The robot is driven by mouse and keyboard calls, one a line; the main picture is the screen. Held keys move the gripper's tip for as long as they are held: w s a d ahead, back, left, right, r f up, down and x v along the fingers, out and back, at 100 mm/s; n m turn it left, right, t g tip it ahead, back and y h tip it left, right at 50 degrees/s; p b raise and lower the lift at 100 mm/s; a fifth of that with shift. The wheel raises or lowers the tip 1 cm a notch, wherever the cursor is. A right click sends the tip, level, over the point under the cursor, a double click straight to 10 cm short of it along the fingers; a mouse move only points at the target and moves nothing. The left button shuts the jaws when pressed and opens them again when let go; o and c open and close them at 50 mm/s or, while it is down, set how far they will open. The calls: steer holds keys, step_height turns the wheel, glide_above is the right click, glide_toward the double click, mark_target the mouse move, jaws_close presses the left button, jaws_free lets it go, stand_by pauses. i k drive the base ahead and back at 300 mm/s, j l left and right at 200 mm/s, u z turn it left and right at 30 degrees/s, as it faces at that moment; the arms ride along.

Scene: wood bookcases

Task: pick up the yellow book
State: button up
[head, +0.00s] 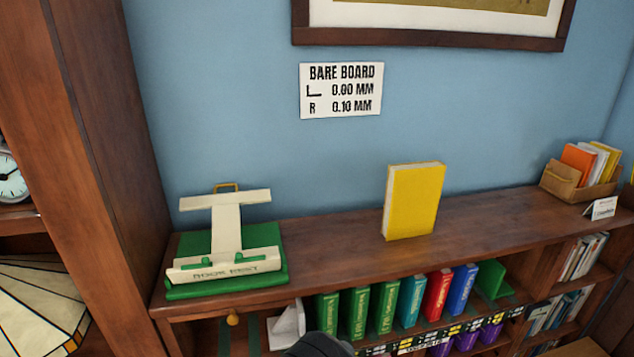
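The yellow book (411,202) stands upright on top of the low wooden bookcase (330,247), near the wall. Its yellow cover faces me, and its pale page edges show along the top and left side. Nothing touches it. A dark rounded shape, perhaps part of my arm, shows at the bottom edge of the head view. My gripper's fingers cannot be made out.
A green and cream stand (226,245) sits left of the book. A small box of books (565,178) and a white card (602,208) are at the far right. Coloured books (387,310) fill the shelf below. The top beside the yellow book is clear.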

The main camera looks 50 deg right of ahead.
mark_target(413, 189)
steer(key=z, duration=2.2)
steer(key=i+l+u, duration=0.15)
steer(key=l+u, duration=0.35)
steer(key=i+l+u, duration=0.15)
steer(key=l+u, duration=1.15)
steer(key=u, duration=0.15)
steer(key=k+l+u, duration=0.15)
steer(key=l+u, duration=0.3)
steer(key=k+l+u, duration=0.2)
steer(key=l+u, duration=0.15)
steer(key=u, duration=0.15)
steer(key=k+l+u, duration=0.3)
steer(key=u, duration=0.2)
steer(key=i+l, duration=0.1)
steer(key=l, duration=0.2)
